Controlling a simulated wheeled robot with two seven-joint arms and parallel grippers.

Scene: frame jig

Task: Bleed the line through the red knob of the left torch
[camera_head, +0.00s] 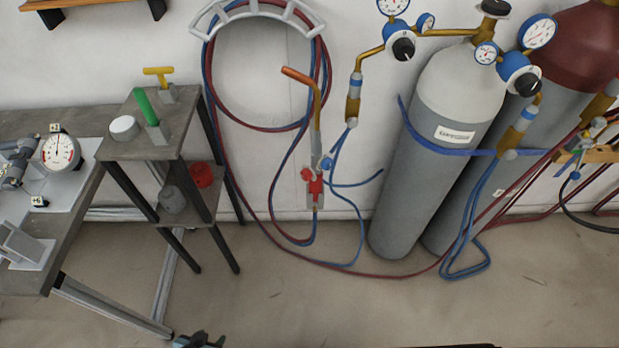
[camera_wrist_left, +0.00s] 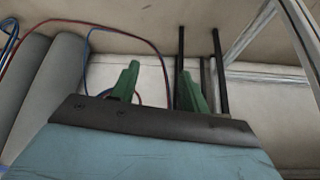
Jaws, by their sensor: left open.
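The left torch (camera_head: 317,130) hangs upright against the white wall, with a copper tip bent to the left at its top. Near its lower end are a red knob (camera_head: 306,174) beside a red valve body and a blue knob (camera_head: 326,164). Red and blue hoses lead from its bottom. My left gripper (camera_head: 200,341) shows only as a dark tip at the bottom edge of the head view, well below and left of the torch. In the left wrist view its two green fingers (camera_wrist_left: 158,88) stand apart with nothing between them. My right gripper cannot be made out.
Two gas cylinders (camera_head: 420,190) with gauges stand right of the torch, held by a blue strap. Coiled hoses (camera_head: 215,90) hang on a wall rack. A stand (camera_head: 185,125) and a bench (camera_head: 50,270) are at left. Another torch (camera_head: 590,135) is at far right. The floor ahead is clear.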

